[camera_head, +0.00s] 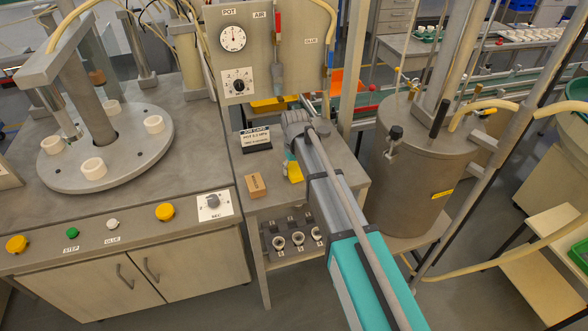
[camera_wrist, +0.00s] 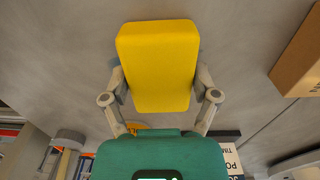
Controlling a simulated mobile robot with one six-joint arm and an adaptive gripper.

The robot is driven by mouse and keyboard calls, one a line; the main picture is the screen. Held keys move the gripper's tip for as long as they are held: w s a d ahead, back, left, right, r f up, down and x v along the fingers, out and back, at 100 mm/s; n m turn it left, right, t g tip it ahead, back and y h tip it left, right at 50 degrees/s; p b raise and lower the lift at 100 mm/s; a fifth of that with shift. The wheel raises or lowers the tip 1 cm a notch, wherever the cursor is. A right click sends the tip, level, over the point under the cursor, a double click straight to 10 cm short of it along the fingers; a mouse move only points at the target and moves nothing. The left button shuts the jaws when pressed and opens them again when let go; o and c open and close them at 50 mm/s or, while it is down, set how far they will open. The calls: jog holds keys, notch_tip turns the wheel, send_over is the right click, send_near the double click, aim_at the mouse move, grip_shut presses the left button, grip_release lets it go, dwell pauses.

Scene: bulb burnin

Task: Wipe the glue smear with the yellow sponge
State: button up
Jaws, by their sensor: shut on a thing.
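The yellow sponge (camera_head: 295,172) is at the end of my arm, over the small grey table (camera_head: 228,178) in the head view. In the wrist view the sponge (camera_wrist: 157,65) stands out between the two fingers of my gripper (camera_wrist: 160,82), which is shut on it. My arm hides part of the sponge and most of the gripper in the head view. A grey surface lies behind the sponge; I cannot tell whether the sponge touches it. I cannot make out the glue smear in either view.
A tan block (camera_head: 256,185) and a job card (camera_head: 256,139) stand on the small table, left of the sponge. The rotary table (camera_head: 150,172) is further left. A large metal pot (camera_head: 415,180) stands close on the arm's right.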

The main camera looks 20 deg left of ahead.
jog(key=shift+w+d, duration=0.15)
jog(key=shift+w+d, duration=0.55)
jog(key=shift+d, duration=0.2)
jog(key=shift+w+d, duration=0.5)
jog(key=shift+d, duration=0.25)
jog(key=shift+r+p, duration=3.05)
jog(key=shift+p, duration=0.1)
jog(key=shift+r+p, duration=1.5)
jog(key=shift+p, duration=0.05)
